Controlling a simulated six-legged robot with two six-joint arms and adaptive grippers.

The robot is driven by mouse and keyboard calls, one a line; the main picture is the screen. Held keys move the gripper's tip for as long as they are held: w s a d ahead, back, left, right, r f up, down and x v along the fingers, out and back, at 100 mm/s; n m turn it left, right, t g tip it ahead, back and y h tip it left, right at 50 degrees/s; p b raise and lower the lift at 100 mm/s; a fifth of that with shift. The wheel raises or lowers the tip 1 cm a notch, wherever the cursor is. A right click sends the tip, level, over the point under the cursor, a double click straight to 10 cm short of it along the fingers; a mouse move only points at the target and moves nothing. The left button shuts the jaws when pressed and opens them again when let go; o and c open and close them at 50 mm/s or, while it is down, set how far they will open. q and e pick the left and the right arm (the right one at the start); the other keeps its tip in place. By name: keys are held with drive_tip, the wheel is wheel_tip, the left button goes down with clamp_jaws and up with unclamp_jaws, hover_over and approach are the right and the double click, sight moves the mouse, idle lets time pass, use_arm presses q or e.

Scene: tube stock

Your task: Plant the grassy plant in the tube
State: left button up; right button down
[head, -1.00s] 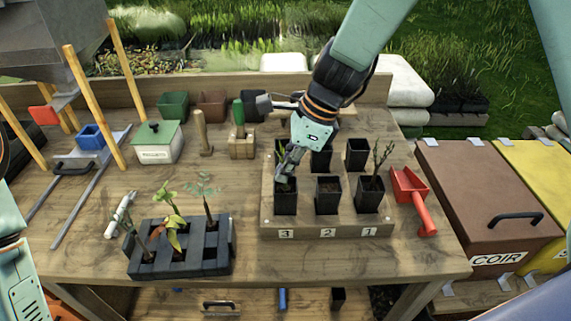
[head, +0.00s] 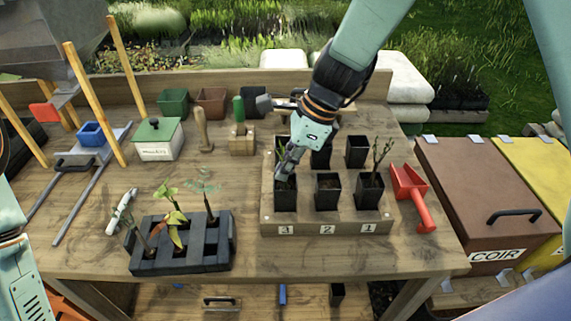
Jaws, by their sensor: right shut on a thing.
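My right gripper (head: 286,172) points down over the front tube marked 3 (head: 285,197) in the wooden tube rack (head: 325,221). It is shut on the grassy plant (head: 281,153), of which only a little green shows beside the fingers. The plant's lower end is at the tube mouth; the fingers hide how deep it sits. The front middle tube (head: 327,194) holds dark soil and no plant. The front right tube (head: 369,194) holds a thin twiggy plant (head: 379,158). My left gripper is out of view.
A black cell tray (head: 182,262) with several seedlings stands front left. A red scoop (head: 412,197) lies right of the rack. A lidded box (head: 158,140), a wooden dibber (head: 203,130) and a green-handled tool (head: 239,112) stand behind. Bare tabletop separates tray and rack.

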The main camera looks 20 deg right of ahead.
drive_tip(key=shift+f, duration=0.2)
idle(0.6)
drive_tip(key=c, duration=1.4)
unclamp_jaws()
drive_tip(key=c, duration=0.5)
drive_tip(key=shift+o, duration=0.2)
drive_tip(key=shift+r+p, duration=4.6)
drive_tip(key=shift+p, duration=0.65)
